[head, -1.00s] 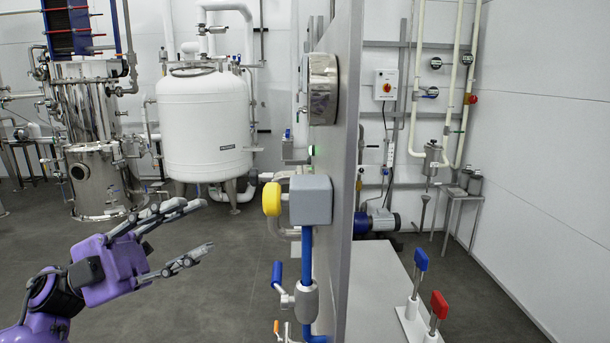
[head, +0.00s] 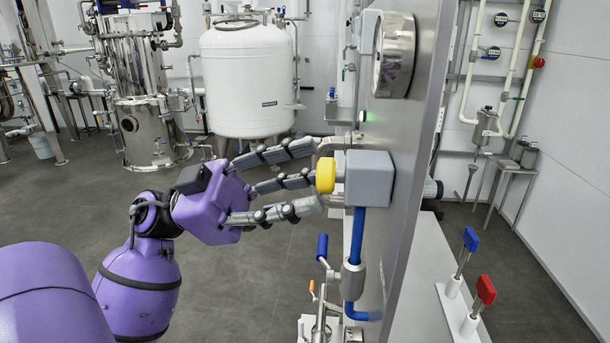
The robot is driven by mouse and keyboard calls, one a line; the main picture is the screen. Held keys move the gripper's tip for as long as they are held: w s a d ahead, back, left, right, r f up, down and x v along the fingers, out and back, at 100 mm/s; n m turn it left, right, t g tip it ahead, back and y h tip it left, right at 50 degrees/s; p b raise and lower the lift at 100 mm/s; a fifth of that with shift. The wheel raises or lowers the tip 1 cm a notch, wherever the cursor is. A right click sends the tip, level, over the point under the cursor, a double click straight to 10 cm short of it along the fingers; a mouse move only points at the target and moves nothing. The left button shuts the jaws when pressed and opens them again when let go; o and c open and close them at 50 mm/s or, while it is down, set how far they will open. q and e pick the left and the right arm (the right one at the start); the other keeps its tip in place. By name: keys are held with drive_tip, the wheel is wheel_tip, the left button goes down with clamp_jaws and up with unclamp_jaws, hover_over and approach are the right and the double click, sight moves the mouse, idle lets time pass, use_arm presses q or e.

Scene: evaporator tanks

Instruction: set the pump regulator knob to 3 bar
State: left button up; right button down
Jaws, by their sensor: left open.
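The yellow pump regulator knob (head: 326,174) sticks out to the left from a grey box (head: 370,178) on the upright panel. A round pressure gauge (head: 394,55) is above it, seen nearly edge-on, so its reading cannot be made out. My left gripper (head: 315,176) comes from the left with its fingers spread open. One finger passes above the knob, one below, and a third points at its left side. The fingertips are beside the knob; I cannot tell whether they touch it. My right gripper is not in view.
A blue pipe (head: 357,235) and a blue-handled valve (head: 322,247) are below the knob. The upright panel (head: 415,200) borders the right. A blue lever (head: 470,240) and a red lever (head: 485,290) stand beyond it. A white tank (head: 247,80) is behind. Open floor lies left.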

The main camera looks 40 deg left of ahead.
use_arm(q)
drive_tip(key=shift+w+d+r, duration=0.2)
drive_tip(key=shift+d, duration=0.2)
drive_tip(key=shift+c, duration=0.3)
drive_tip(key=shift+f, duration=0.1)
drive_tip(key=c, duration=0.9)
